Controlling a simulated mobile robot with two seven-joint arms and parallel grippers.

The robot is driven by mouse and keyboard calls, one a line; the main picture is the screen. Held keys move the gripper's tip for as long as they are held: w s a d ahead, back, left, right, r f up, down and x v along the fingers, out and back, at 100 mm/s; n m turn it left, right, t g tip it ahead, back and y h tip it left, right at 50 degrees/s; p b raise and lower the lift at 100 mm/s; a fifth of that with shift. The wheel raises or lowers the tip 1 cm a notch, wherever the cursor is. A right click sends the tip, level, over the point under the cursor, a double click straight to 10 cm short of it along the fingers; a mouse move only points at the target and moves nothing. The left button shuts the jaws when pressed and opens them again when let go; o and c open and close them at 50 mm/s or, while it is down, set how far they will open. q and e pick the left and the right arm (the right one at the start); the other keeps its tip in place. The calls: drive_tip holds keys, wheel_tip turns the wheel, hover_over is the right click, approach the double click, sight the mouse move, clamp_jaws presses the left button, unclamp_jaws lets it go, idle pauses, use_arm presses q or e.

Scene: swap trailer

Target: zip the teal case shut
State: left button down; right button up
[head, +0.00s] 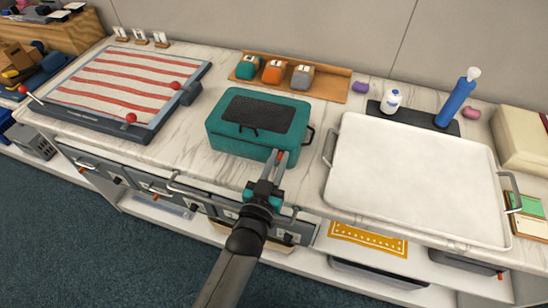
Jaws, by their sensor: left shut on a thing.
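The teal case (228,142) sits on the marble-look counter with its lid down. It has a dark panel on top and a dark handle on its right side. My left gripper (280,156) is at the case's front right corner, shut on a small orange-red zip pull (281,153). The fingers hide most of the pull and part of that corner. I cannot tell how far the zip is closed. My right gripper is out of view.
A large white tray (400,222) stands close on the right. A striped cloth in a frame (118,82) lies on the left. Behind the case, a wooden board (330,88) holds teal, orange and grey items. Drawers with rail handles line the counter front.

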use_arm(q)
drive_tip(key=shift+d, duration=0.1)
drive_tip(key=c, duration=0.9)
unclamp_jaws()
drive_tip(key=p+v, duration=0.1)
drive_tip(key=v, duration=1.4)
drive_tip(key=shift+s, duration=0.15)
